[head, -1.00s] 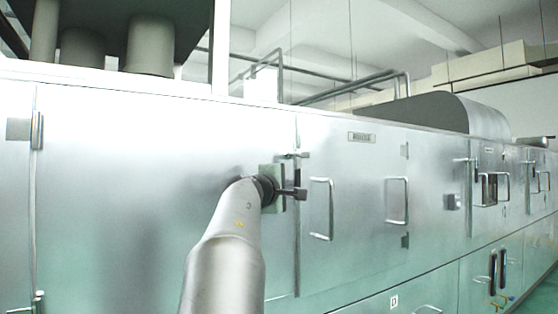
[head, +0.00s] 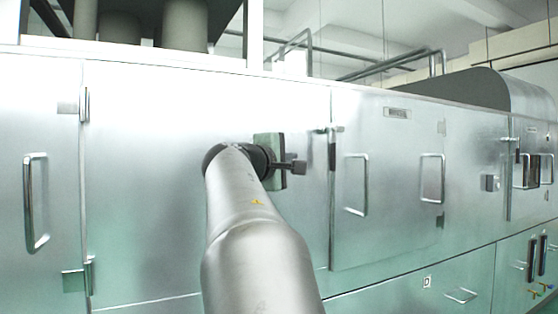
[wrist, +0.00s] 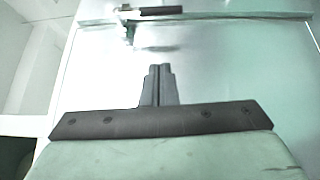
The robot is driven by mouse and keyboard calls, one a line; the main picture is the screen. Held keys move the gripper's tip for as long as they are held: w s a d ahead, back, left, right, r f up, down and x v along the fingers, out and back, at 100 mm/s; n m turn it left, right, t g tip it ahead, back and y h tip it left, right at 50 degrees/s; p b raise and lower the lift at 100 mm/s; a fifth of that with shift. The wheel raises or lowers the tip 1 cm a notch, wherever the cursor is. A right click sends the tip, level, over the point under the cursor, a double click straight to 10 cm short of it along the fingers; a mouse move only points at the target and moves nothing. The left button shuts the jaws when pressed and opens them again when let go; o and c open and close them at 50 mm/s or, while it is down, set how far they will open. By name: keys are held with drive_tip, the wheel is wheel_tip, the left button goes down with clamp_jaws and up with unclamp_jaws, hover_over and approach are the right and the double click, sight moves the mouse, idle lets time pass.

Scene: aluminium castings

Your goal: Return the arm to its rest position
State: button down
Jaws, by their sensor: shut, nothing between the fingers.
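My gripper (head: 300,167) is in the middle of the head view, at the end of my raised grey arm. It is in front of the silver cabinet wall (head: 150,150), pointing right. In the wrist view my gripper (wrist: 158,70) shows its two dark fingers pressed together with nothing between them. Behind the fingers is the smooth metal panel; I cannot tell the exact gap to it.
A cabinet door with handles (head: 357,184) is right of my gripper, with a dark latch (head: 331,150) at its edge. Another handle (head: 35,203) is at the far left. Pipes (head: 400,65) and a curved grey cover (head: 470,92) are above the cabinet.

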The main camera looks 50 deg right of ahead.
idle(0.4)
drive_tip(key=w+a+f+t+y+p, duration=0.2)
drive_tip(key=w+a+f+y+p, duration=0.3)
drive_tip(key=a+p, duration=0.4)
drive_tip(key=w+a+f+t+y+p, duration=0.1)
drive_tip(key=w+a+f+y+p, duration=0.4)
drive_tip(key=a+p, duration=0.4)
drive_tip(key=s+a+f+g+y+p, duration=0.1)
drive_tip(key=s+a+f+y+p, duration=0.2)
drive_tip(key=s+a+p, duration=0.2)
drive_tip(key=s+a+f+g+y+p, duration=0.1)
drive_tip(key=s+a+p, duration=0.4)
drive_tip(key=a, duration=0.7)
drive_tip(key=s+a+f+m+g+y+p, duration=0.1)
drive_tip(key=s+a+f+y+p, duration=0.3)
drive_tip(key=a, duration=0.5)
drive_tip(key=shift+s+f+g+y+p, duration=0.3)
drive_tip(key=shift+s+f+g+p, duration=0.3)
drive_tip(key=shift+s+f+p, duration=0.4)
drive_tip(key=shift+r, duration=0.15)
wheel_tip(320, 180, down, 8)
drive_tip(key=d+b, duration=0.1)
drive_tip(key=b, duration=0.6)
drive_tip(key=shift+d, duration=0.25)
